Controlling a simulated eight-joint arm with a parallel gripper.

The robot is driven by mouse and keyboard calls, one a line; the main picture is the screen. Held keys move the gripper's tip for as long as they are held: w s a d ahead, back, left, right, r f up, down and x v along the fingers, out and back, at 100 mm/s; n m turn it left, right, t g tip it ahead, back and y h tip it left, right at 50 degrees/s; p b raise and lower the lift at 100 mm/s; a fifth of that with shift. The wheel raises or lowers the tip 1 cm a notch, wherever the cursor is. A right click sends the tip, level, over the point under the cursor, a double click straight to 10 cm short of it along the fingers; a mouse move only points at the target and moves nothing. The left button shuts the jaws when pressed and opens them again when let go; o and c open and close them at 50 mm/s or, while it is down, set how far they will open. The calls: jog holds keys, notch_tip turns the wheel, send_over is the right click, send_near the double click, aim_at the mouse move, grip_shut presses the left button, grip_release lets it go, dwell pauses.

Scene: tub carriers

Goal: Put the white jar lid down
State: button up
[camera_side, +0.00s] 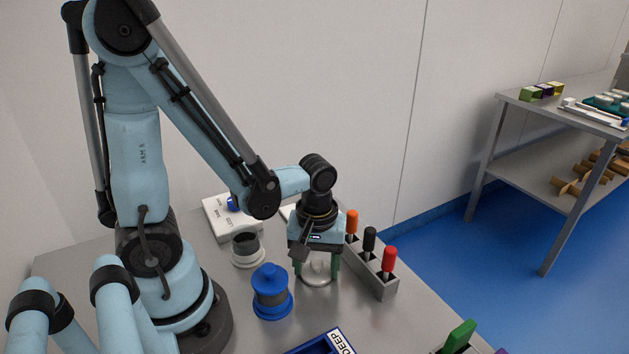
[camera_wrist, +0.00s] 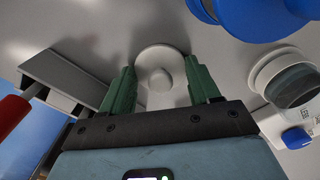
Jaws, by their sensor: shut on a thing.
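The white jar lid (camera_side: 318,281) is round with a raised middle knob. In the wrist view the lid (camera_wrist: 160,55) sits between the green fingertips, its rim against them. My gripper (camera_side: 318,268) points down over the table and is shut on the lid. The lid is level and low, close to the grey tabletop (camera_side: 225,310); I cannot tell whether it touches it. The fingers hide part of its edge.
A grey rack (camera_side: 385,287) with orange, black and red handles stands close on the right. A blue tray (camera_side: 312,347) marked DEEP is in front.

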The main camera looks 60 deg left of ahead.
aim_at(316, 263)
jog(key=shift+f, duration=0.1)
jog(key=o, duration=1)
jog(key=shift+w+a+r+m+t, duration=0.1)
jog(key=shift+w+r+m+t, duration=0.6)
jog(key=shift+r+m+t, duration=0.95)
jog(key=shift+w+d+r+m+t, duration=0.1)
jog(key=shift+w+r+m+t, duration=0.65)
jog(key=shift+r+m, duration=1.7)
jog(key=shift+w+a+r+m+t, duration=0.1)
jog(key=shift+w+r+m+t, duration=0.85)
jog(key=shift+r, duration=1.75)
jog(key=shift+s+m+t, duration=0.25)
jog(key=shift+s+m, duration=0.05)
jog(key=shift+m, duration=0.05)
